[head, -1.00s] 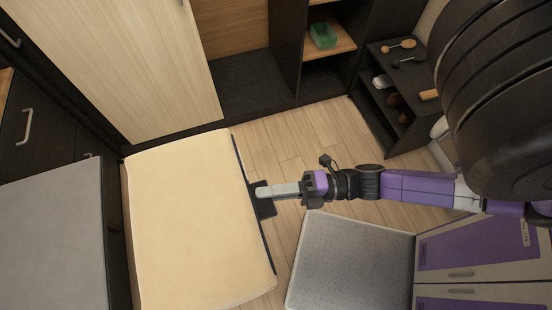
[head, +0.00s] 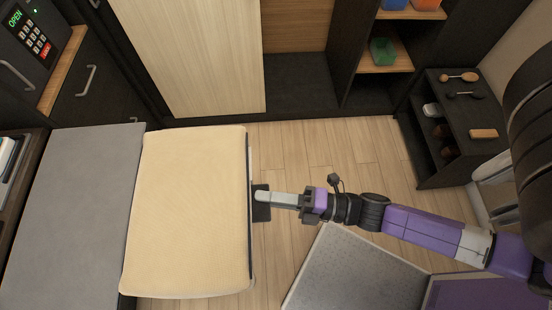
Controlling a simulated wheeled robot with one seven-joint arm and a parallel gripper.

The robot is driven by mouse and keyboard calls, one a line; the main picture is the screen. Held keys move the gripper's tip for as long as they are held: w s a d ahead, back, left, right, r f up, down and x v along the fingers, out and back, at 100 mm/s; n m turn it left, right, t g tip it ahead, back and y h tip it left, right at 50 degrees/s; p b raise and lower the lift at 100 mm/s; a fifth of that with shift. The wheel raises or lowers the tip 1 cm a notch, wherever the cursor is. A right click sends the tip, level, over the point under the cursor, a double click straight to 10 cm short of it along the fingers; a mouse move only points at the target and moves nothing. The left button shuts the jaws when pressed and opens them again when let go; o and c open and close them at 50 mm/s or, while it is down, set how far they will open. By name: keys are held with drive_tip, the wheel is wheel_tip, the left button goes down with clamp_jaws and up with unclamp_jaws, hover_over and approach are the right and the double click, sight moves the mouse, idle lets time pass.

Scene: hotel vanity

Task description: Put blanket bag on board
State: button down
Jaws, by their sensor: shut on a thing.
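The blanket bag (head: 190,210) is a large, cream, soft-looking block with a dark edge and a black tab on its right side. My gripper (head: 262,197) is shut on the bag at that black tab and points left. A flat grey surface (head: 75,200), which looks like the board, lies left of the bag. The bag's left edge meets or slightly overlaps the grey surface's right edge in the picture. I cannot tell whether it rests on it or is held above or beside it. The bag's underside is hidden.
A dark safe with a keypad (head: 35,35) stands at the top left. Dark shelves hold a green box (head: 383,50). A low dark rack (head: 450,120) holds brushes at the right. Wooden floor (head: 340,150) is clear between the bag and the rack.

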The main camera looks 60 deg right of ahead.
drive_tip(key=shift+s+a+f+x, duration=0.3)
drive_tip(key=shift+a+x, duration=0.45)
drive_tip(key=shift+x, duration=3.4)
drive_tip(key=shift+s+a+f+x, duration=0.3)
drive_tip(key=shift+a+x, duration=0.45)
drive_tip(key=shift+x, duration=3.35)
drive_tip(key=shift+s+a+f+x, duration=0.25)
drive_tip(key=shift+a+x, duration=0.45)
drive_tip(key=shift+x, duration=3.45)
drive_tip(key=shift+s+a+f+b+x, duration=0.2)
drive_tip(key=shift+a+b+x, duration=0.45)
drive_tip(key=shift+x, duration=1.6)
drive_tip(key=shift+s+a+f+b+x, duration=0.2)
drive_tip(key=shift+b+x, duration=0.9)
drive_tip(key=shift+x, duration=1.2)
drive_tip(key=shift+s+a+f+b+x, duration=0.15)
drive_tip(key=shift+a+b+x, duration=0.5)
drive_tip(key=shift+x, duration=1.6)
drive_tip(key=shift+w+d+f+b, duration=0.1)
drive_tip(key=shift+d+f+b, duration=0.05)
drive_tip(key=shift+f+b, duration=1.05)
drive_tip(key=shift+r, duration=0.1)
drive_tip(key=c, duration=1.3)
unclamp_jaws()
drive_tip(key=shift+c, duration=0.2)
drive_tip(key=shift+d+f, duration=0.1)
drive_tip(key=shift+f, duration=0.2)
drive_tip(key=v, duration=0.8)
drive_tip(key=shift+r, duration=0.2)
